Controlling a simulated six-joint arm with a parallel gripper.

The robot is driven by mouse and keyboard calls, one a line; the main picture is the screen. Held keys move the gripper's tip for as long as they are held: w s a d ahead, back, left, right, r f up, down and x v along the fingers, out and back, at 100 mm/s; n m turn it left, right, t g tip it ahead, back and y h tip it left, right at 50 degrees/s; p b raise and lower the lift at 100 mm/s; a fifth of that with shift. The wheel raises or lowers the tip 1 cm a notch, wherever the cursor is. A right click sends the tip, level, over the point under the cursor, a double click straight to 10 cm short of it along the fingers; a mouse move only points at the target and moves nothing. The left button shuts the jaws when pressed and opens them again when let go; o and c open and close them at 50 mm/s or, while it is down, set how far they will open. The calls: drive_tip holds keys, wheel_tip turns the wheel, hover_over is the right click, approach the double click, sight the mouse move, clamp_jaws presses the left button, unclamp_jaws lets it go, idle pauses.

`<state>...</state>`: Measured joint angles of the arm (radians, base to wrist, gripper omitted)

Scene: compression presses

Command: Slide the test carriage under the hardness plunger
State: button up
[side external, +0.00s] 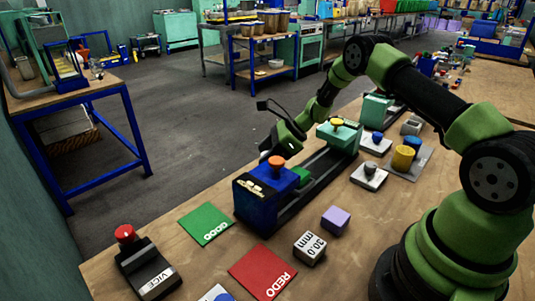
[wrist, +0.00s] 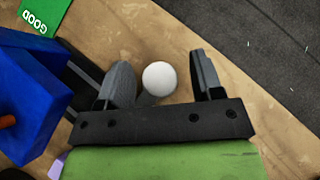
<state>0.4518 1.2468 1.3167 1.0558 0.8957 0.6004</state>
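A dark rail (side external: 325,178) runs across the bench between a blue block (side external: 262,200) with an orange knob (side external: 277,163) and a green block (side external: 338,138) with a yellow knob. A small green block (side external: 301,176) sits on the rail beside the blue block; it may be the test carriage. I cannot tell which part is the plunger. My gripper (side external: 268,150) is low behind the rail, near the blue block. In the wrist view my gripper (wrist: 162,75) is open, its fingers either side of a white ball (wrist: 159,78), with gaps visible. The blue block (wrist: 35,95) is at left.
In front lie a green GOOD card (side external: 205,223), a red REDO card (side external: 263,272), a grey 30.0 mm block (side external: 310,248), a purple cube (side external: 336,220) and a black VICE unit (side external: 148,267). A yellow cylinder (side external: 403,157) stands at right. The bench's far edge is close behind my gripper.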

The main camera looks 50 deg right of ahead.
drive_tip(key=v, duration=1)
drive_tip(key=w+a+r+n+g+h, duration=0.1)
drive_tip(key=n+g+h, duration=0.1)
drive_tip(key=w+a+r+n+g+h, duration=0.1)
drive_tip(key=w+a+n+g+h, duration=0.1)
drive_tip(key=w+a+r+n+g+h, duration=0.1)
drive_tip(key=a+n+g, duration=0.1)
drive_tip(key=shift+w+a+h, duration=0.15)
drive_tip(key=shift+w+h, duration=0.2)
drive_tip(key=shift+h, duration=0.35)
wheel_tip(320, 180, down, 10)
drive_tip(key=shift+w+r, duration=0.15)
drive_tip(key=shift+r, duration=0.1)
